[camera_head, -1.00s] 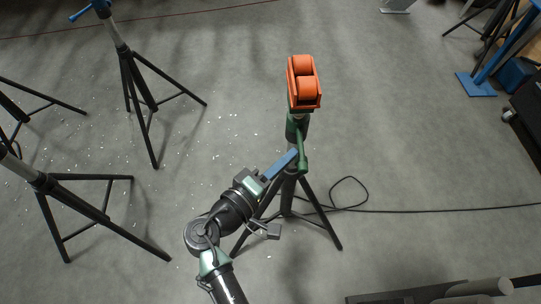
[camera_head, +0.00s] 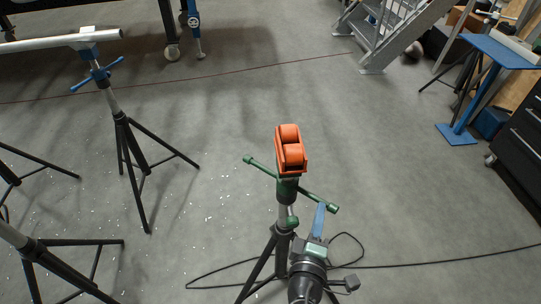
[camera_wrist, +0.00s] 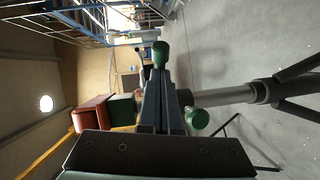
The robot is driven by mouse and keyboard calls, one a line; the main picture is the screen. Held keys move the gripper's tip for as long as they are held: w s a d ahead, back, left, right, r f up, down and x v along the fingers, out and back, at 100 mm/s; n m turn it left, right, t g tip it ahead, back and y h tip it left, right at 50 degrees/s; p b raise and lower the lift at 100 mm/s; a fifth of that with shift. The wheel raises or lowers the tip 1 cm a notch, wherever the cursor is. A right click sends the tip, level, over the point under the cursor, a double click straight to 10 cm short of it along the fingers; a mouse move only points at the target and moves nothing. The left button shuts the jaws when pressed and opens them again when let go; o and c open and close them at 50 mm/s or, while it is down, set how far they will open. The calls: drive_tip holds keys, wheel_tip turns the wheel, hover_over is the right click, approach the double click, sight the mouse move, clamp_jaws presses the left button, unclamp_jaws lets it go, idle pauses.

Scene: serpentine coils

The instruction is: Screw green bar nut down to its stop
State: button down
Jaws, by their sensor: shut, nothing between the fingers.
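The green bar nut (camera_head: 318,200) sits on the stand's column, just under the orange roller head (camera_head: 290,152). Its bar runs diagonally, with one knob at the upper left and the other at the lower right. My gripper (camera_head: 320,207) is shut and empty, its blue fingers pointing up beside the bar's lower right end. I cannot tell whether they touch it. The nut's thread is hidden.
The stand's black tripod legs (camera_head: 257,268) spread below, with a black cable (camera_head: 440,258) on the floor around them. Other tripod stands (camera_head: 131,150) are at the left. A blue stand (camera_head: 470,105) and dark cabinet (camera_head: 522,150) are at the right.

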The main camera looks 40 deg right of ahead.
drive_tip(key=w+d, duration=0.2)
drive_tip(key=d, duration=0.5)
drive_tip(key=shift+w+d, duration=0.25)
drive_tip(key=shift+d, duration=0.1)
idle(0.6)
